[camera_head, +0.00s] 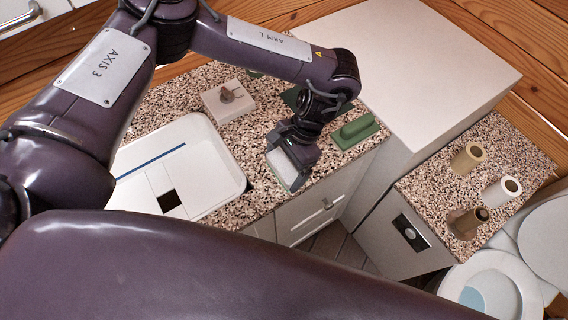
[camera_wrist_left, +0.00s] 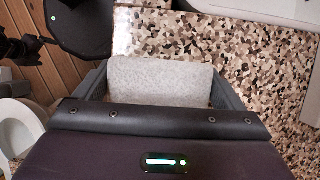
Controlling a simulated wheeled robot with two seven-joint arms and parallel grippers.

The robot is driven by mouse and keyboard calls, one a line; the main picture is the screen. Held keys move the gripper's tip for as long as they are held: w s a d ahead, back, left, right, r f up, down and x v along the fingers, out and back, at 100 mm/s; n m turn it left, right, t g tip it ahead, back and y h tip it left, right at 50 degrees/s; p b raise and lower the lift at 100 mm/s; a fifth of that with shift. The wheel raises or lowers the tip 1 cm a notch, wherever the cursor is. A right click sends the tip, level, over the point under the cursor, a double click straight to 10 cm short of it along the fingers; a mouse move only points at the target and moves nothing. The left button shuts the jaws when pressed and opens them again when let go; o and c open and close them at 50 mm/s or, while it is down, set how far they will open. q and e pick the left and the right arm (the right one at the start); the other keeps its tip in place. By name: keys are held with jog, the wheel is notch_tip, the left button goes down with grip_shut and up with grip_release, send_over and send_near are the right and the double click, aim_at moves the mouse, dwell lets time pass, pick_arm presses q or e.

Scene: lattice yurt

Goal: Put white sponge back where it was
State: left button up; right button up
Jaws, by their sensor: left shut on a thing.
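The white sponge (camera_head: 284,170) is between the fingers of my left gripper (camera_head: 290,167), over the front part of the speckled counter. In the left wrist view the sponge (camera_wrist_left: 160,80) spans the gap between the two fingers, and the left gripper (camera_wrist_left: 160,88) is shut on it. I cannot tell whether the sponge touches the counter. A dark green pad (camera_head: 292,96) lies behind my left wrist, partly hidden by it. My right gripper is not in view.
A green block (camera_head: 355,131) stands right of my gripper. A white basin (camera_head: 228,160) is to the left, and a pale block with a brown knob (camera_head: 226,100) behind it. A tall white cabinet (camera_head: 420,60) bounds the right. Three cylinders (camera_head: 468,157) stand on the far-right counter.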

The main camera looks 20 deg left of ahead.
pick_arm(q)
jog(key=shift+f, duration=0.15)
jog(key=o, duration=0.6)
jog(key=shift+f, duration=0.1)
jog(key=b+v, duration=0.1)
jog(key=v, duration=1.1)
jog(key=shift+r, duration=0.25)
